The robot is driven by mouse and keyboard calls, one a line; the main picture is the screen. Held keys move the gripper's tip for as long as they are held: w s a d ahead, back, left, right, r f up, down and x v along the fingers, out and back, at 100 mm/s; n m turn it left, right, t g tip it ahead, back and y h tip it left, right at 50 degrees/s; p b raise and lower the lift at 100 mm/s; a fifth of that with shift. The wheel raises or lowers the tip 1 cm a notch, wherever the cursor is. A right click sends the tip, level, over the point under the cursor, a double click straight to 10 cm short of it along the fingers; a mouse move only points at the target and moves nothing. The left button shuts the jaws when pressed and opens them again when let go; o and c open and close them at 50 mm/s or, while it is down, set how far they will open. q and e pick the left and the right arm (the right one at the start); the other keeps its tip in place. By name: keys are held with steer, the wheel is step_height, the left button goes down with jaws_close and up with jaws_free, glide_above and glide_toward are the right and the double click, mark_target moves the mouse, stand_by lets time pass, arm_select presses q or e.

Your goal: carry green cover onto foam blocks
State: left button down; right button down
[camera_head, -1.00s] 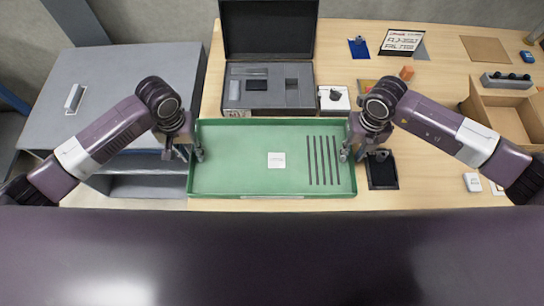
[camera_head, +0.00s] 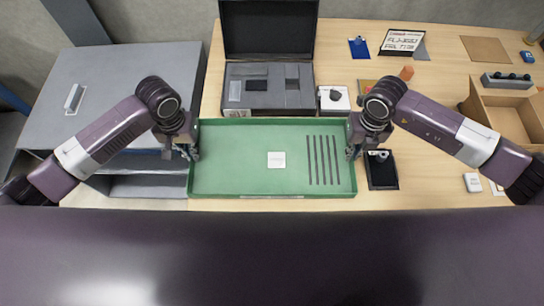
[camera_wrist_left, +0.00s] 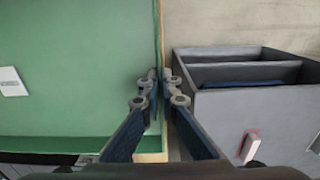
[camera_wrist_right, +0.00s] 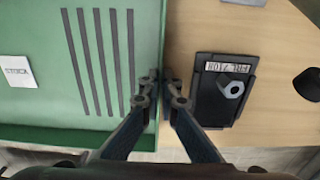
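The green cover (camera_head: 235,180) is a shallow green tray shape with a white label and several dark slots, lying level in the middle of the head view. My left gripper (camera_head: 190,152) is at its left wall; in the left wrist view its fingers (camera_wrist_left: 160,78) are close together with the wall between them. My right gripper (camera_head: 353,152) is at its right wall; in the right wrist view its fingers (camera_wrist_right: 161,78) are likewise close together on the wall. I cannot make out foam blocks; anything under the cover is hidden.
An open dark case (camera_head: 268,105) with a grey insert stands behind the cover. A white box with a black knob (camera_head: 333,99) is beside it. A black tray (camera_head: 382,172) lies close right of the cover. A grey cabinet (camera_head: 120,90) is left; a cardboard box (camera_head: 500,110) is far right.

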arm_select(q)
steer(key=shift+w+r, duration=0.1)
steer(key=shift+r, duration=0.1)
arm_select(e)
steer(key=shift+w+r, duration=0.1)
steer(key=shift+r, duration=0.15)
